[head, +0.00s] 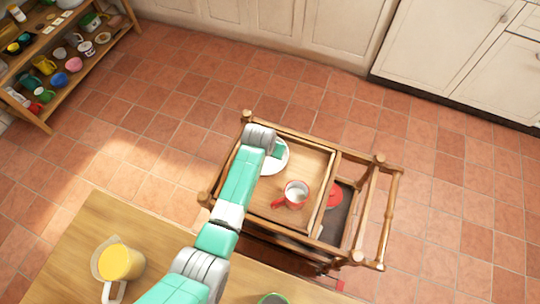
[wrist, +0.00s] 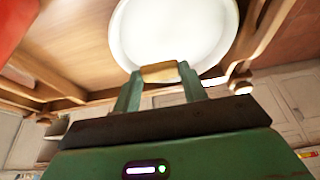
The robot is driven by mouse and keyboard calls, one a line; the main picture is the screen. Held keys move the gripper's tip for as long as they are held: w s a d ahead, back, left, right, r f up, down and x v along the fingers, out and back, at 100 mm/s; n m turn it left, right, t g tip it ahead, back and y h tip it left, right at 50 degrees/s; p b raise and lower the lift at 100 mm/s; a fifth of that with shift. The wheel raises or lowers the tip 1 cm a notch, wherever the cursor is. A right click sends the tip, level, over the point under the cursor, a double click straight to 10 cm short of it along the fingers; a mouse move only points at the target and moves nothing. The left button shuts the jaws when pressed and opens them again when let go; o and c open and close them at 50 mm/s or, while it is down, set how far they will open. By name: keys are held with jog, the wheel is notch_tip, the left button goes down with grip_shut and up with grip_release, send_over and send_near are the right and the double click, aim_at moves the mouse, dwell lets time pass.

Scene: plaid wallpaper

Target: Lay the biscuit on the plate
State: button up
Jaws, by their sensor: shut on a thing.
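The tan biscuit (wrist: 160,72) is between the two green fingertips of my gripper (wrist: 159,76) in the wrist view. My gripper is shut on it. The round white plate (wrist: 180,30) lies just beyond the biscuit, which overlaps the plate's near edge in that view. I cannot tell whether the biscuit touches the plate. In the head view the plate (head: 274,168) sits on the wooden cart's top, partly covered by my arm, and my gripper (head: 279,151) is over it. The biscuit cannot be made out there.
A red item (head: 334,194) is in the cart's side section. A wooden table (head: 150,254) in front holds a yellow-filled jug (head: 121,262). A shelf of cups stands far left.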

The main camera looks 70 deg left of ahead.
aim_at(270, 160)
jog(key=shift+f+b, duration=0.75)
jog(key=shift+f, duration=1.05)
jog(key=shift+f, duration=0.1)
jog(key=shift+f, duration=0.15)
jog(key=o, duration=0.9)
jog(key=shift+o, duration=0.2)
jog(key=shift+r, duration=0.35)
jog(key=p+v, duration=0.5)
jog(key=v, duration=0.7)
